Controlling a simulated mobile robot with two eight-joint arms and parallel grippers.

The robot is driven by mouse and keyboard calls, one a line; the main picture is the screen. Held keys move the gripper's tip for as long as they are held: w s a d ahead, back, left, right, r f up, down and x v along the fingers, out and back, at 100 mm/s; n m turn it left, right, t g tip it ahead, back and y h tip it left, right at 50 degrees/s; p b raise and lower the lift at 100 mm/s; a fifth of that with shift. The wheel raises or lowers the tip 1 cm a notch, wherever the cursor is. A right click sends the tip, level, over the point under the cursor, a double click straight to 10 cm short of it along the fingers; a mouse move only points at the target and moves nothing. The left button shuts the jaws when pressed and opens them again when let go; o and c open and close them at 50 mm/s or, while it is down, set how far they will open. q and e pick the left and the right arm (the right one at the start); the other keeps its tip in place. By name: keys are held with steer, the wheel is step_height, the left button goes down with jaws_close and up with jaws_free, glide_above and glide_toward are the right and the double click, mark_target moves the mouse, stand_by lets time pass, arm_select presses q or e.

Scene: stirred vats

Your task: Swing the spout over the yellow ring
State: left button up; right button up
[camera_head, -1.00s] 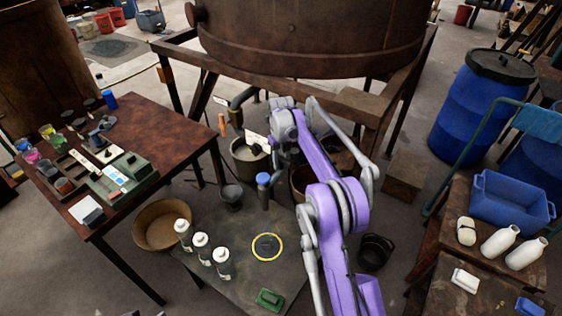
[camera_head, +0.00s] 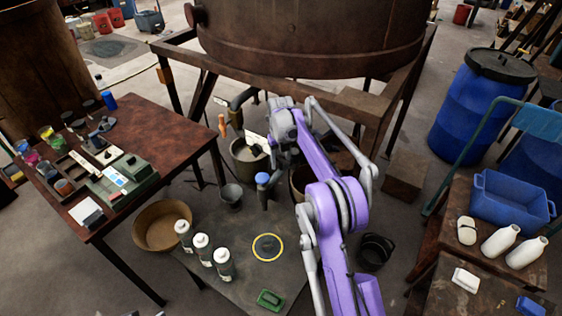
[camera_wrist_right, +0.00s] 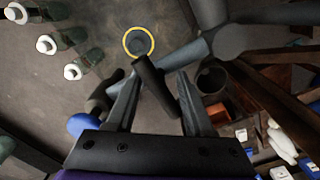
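The yellow ring (camera_head: 267,247) lies flat on the low grey table, and it also shows at the top of the right wrist view (camera_wrist_right: 138,42). A dark upright pipe with a blue top (camera_head: 263,179) stands behind the ring, apart from it; its blue part shows in the right wrist view (camera_wrist_right: 84,125). A dark bar (camera_wrist_right: 155,85), perhaps part of the spout, crosses between the fingers of my right gripper (camera_wrist_right: 158,88). The fingers are spread around it, with a gap visible. In the head view the right gripper is mostly hidden by its arm. My left gripper is not in view.
Three white-topped bottles (camera_head: 202,248) stand left of the ring. A green block (camera_head: 270,299) lies in front. A tan bowl (camera_head: 163,225) and grey cup (camera_head: 231,196) are at the left, a black bucket (camera_head: 375,250) at the right. The large vat (camera_head: 310,40) overhangs behind.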

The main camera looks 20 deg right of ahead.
step_height(320, 180, up, 11)
steer(key=shift+f+p, duration=0.1)
steer(key=shift+p, duration=0.4)
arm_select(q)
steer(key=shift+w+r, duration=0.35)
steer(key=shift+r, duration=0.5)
